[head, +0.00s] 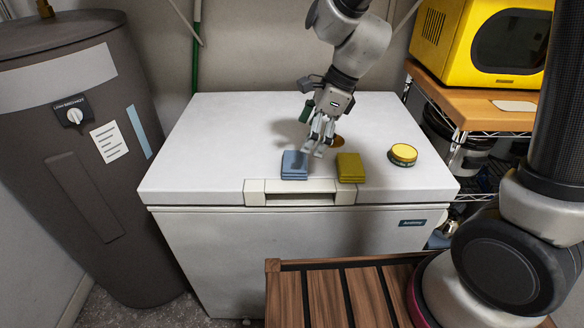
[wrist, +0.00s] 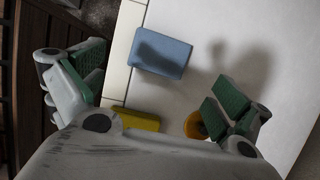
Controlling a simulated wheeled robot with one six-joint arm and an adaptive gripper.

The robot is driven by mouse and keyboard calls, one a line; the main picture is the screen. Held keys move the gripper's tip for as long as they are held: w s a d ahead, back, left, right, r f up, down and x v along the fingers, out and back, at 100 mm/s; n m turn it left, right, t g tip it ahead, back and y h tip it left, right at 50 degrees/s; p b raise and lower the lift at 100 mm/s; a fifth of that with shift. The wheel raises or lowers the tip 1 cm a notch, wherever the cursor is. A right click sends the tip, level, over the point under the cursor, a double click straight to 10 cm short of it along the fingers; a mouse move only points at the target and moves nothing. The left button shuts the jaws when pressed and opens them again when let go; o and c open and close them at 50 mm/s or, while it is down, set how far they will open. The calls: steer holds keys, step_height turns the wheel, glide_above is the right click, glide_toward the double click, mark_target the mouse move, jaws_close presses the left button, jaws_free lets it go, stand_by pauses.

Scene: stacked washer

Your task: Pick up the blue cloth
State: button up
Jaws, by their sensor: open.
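The blue cloth (head: 294,165) is a folded stack lying on the white lid of the chest freezer (head: 220,140), near its front edge. In the wrist view the blue cloth (wrist: 161,53) lies ahead of and between the two finger pads, with a shadow on it. My gripper (head: 318,144) is above the lid, just right of and behind the cloth in the head view. My gripper (wrist: 160,88) is open, with green pads apart and nothing between them. It does not appear to touch the cloth.
A folded yellow cloth (head: 350,167) lies right of the blue one. A yellow-lidded round tin (head: 403,154) stands further right. An orange round thing (wrist: 196,126) is near my right finger. The lid's left side is clear.

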mark_target(296, 161)
steer(key=shift+a+f, duration=0.1)
steer(key=shift+f, duration=0.1)
steer(key=x, duration=0.7)
steer(key=shift+f, duration=0.2)
steer(key=c, duration=0.9)
